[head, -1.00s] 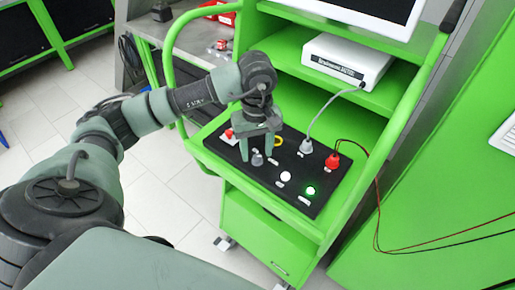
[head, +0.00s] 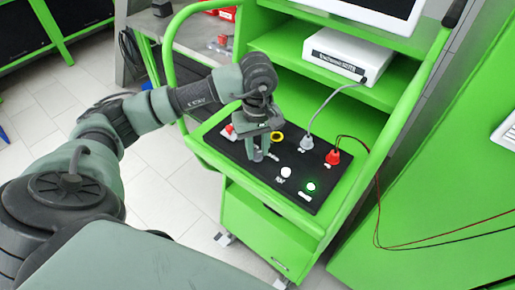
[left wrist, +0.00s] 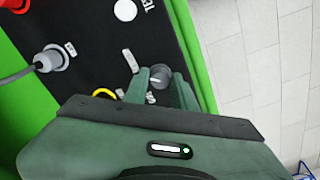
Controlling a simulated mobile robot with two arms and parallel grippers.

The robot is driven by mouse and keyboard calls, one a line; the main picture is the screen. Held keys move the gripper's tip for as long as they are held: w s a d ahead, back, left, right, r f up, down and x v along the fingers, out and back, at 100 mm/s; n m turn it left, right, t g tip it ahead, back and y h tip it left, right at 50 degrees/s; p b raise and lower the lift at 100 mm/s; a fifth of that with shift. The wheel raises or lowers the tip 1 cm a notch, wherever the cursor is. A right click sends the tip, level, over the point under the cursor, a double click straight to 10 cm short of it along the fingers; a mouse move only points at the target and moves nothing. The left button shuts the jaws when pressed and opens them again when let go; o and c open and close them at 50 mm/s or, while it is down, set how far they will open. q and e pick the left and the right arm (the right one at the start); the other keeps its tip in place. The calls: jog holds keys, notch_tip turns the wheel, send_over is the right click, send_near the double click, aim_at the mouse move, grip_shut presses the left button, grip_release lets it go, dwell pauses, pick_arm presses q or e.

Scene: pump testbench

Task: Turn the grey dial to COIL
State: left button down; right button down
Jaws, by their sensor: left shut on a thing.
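The grey dial (head: 258,156) sits on the black control panel, with a small white label beside it whose text I cannot read. In the left wrist view the grey dial (left wrist: 159,74) shows between my two green fingers, with a light mark on its top. My left gripper (head: 259,148) reaches down from above and is shut on the dial, which partly hides it in the head view. The fingers of my left gripper (left wrist: 160,88) also show in the wrist view. My right gripper is not in view.
A red control (head: 229,130) is left of my gripper. Green cart rails flank the panel.

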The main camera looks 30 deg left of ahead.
aim_at(258, 152)
pick_arm(q)
jog(key=n+b, duration=0.2)
jog(key=b, duration=0.1)
jog(key=shift+f+n, duration=0.2)
jog(key=shift+n, duration=0.2)
jog(key=n+b, duration=0.3)
jog(key=n, duration=0.1)
jog(key=shift+n, duration=0.3)
jog(key=n+b, duration=0.3)
jog(key=n, duration=0.1)
jog(key=shift+r, duration=0.15)
jog(key=shift+r+n+b, duration=0.1)
jog(key=shift+n+b, duration=0.55)
jog(key=shift+n, duration=1.35)
jog(key=c, duration=1.1)
grip_release()
jog(key=shift+c, duration=0.2)
jog(key=shift+r+p, duration=0.35)
jog(key=shift+r, duration=3.55)
